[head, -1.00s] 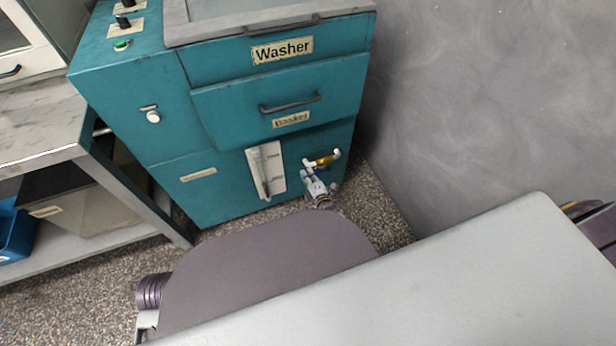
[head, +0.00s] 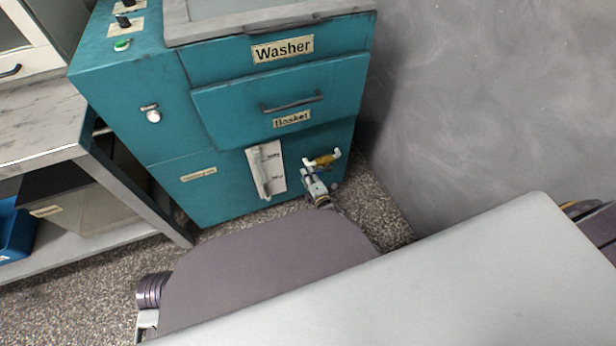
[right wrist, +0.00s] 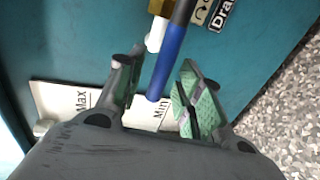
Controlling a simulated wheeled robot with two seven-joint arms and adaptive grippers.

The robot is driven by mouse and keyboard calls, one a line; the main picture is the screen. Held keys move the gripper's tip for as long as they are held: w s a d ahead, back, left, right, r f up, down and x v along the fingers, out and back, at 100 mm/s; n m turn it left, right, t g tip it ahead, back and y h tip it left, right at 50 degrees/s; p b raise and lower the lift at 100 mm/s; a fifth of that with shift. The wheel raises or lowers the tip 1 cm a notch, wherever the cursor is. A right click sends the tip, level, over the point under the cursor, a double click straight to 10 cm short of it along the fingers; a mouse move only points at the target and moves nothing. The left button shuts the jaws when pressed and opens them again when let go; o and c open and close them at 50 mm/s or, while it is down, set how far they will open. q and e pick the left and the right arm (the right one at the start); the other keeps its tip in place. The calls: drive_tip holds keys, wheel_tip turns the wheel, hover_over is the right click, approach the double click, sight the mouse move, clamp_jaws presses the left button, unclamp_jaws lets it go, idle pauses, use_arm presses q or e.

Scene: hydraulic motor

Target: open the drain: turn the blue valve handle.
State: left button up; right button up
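The blue valve handle (right wrist: 167,62) is a long bar in the right wrist view, running down from the brass valve (right wrist: 160,7). My right gripper (right wrist: 160,72) is open, with one finger on each side of the handle and visible gaps, so it does not grip it. In the head view my right gripper (head: 316,186) is low at the washer front, just below the brass valve (head: 322,160) with its white pipe ends. There the handle is mostly hidden by the gripper. My left gripper is not in view.
The teal washer (head: 220,195) stands against the grey wall (head: 480,100). A level gauge (head: 265,170) with Max and Min marks sits left of the valve. A basket drawer (head: 235,108) is above. A shelf (head: 110,232) with bins stands at left.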

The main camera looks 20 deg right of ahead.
drive_tip(key=s+r, duration=0.1)
drive_tip(key=s, duration=0.6)
drive_tip(key=shift+r, duration=0.15)
idle(0.3)
drive_tip(key=shift+w+d, duration=0.1)
drive_tip(key=shift+d, duration=0.05)
idle(0.5)
